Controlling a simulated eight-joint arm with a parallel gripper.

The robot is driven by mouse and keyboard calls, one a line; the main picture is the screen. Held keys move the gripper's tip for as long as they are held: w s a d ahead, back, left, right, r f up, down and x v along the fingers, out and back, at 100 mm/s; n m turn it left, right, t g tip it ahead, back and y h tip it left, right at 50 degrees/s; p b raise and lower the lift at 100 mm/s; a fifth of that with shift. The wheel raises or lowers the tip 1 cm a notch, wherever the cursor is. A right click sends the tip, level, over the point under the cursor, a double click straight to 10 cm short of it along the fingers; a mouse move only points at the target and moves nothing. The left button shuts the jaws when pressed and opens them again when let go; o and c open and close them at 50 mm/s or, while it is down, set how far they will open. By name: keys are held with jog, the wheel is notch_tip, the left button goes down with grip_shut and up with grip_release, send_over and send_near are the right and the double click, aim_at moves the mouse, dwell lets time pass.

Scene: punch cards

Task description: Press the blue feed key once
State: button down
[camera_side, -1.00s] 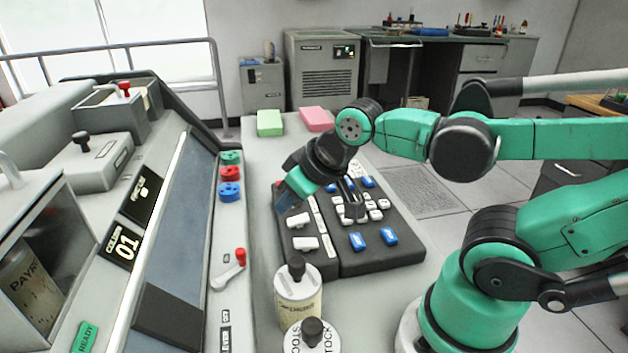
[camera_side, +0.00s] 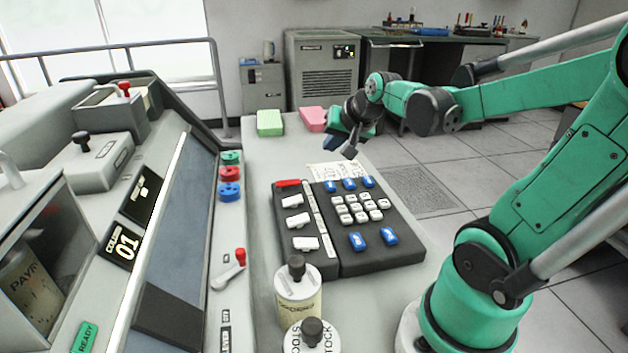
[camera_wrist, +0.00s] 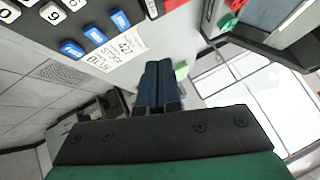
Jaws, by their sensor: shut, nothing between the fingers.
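The dark key panel (camera_side: 385,259) lies on the grey desk. Two blue keys sit at its front, one left (camera_side: 357,241) and one right (camera_side: 389,236). Three more blue keys (camera_side: 349,184) form a row behind the white number keys (camera_side: 352,211); in the wrist view this row (camera_wrist: 95,34) is at upper left. My gripper (camera_side: 350,153) is shut and empty, in the air behind the panel, apart from all keys. Its closed fingers (camera_wrist: 158,78) also show in the wrist view.
A handwritten note (camera_side: 325,171) lies behind the panel. A red key (camera_side: 287,183) and white levers (camera_side: 304,243) are on its left part. Two lidded canisters (camera_side: 298,292) stand in front. Green (camera_side: 269,122) and pink (camera_side: 313,118) card stacks lie at the back.

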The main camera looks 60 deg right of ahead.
aim_at(369, 181)
jog(key=s+d+m+h, duration=0.1)
jog(key=s+d+m, duration=0.1)
jog(key=d, duration=0.3)
jog(key=s+d+m+h, duration=0.1)
jog(key=d+m, duration=0.3)
jog(key=d, duration=0.2)
jog(key=shift+s+f, duration=0.15)
jog(key=shift+s, duration=0.25)
jog(key=shift+f, duration=0.1)
jog(key=shift+a+f, duration=0.1)
jog(key=shift+f, duration=4.25)
jog(key=shift+f, duration=0.15)
jog(key=shift+f, duration=0.25)
jog(key=shift+f, duration=0.4)
jog(key=shift+r, duration=0.85)
